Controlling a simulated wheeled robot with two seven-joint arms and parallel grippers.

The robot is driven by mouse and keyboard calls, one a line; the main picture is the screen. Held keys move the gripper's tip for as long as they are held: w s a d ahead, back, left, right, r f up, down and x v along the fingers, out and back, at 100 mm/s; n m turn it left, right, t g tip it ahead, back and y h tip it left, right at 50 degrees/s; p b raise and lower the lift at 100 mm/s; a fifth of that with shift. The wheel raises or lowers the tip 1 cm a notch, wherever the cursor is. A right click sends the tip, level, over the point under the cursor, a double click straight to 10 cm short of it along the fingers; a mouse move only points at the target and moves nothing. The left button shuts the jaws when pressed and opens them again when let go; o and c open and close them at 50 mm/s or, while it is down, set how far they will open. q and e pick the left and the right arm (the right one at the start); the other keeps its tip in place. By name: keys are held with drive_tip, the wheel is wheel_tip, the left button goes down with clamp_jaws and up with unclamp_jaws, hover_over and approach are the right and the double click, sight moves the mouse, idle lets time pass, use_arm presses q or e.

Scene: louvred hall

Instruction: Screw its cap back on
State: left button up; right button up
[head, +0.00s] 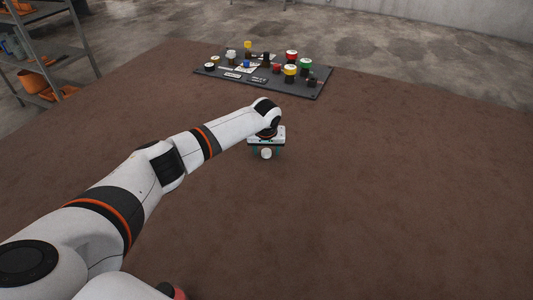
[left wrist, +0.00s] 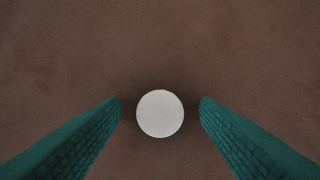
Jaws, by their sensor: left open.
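My left gripper (head: 267,150) is over the brown table, pointing down, with its green fingers apart. A white round piece (head: 266,154) shows between the fingers in the head view. In the left wrist view, the same plain white disc (left wrist: 160,114) sits midway between the two fingertips (left wrist: 160,103), with a visible gap on each side, so nothing is gripped. I cannot tell whether it is a loose cap or the top of a container seen from above. No separate bottle or jar stands out. My right gripper is not in view.
A dark board (head: 262,78) with several coloured knobs or caps, yellow, red, green, blue and black, lies at the table's far side. The brown table (head: 400,190) is bare to the right. A metal shelf (head: 48,60) with orange items stands beyond its left edge.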

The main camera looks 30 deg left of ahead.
sight(266, 152)
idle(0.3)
use_arm(q)
drive_tip(key=c, duration=1)
drive_tip(key=shift+c, duration=0.2)
wheel_tip(266, 152, up, 10)
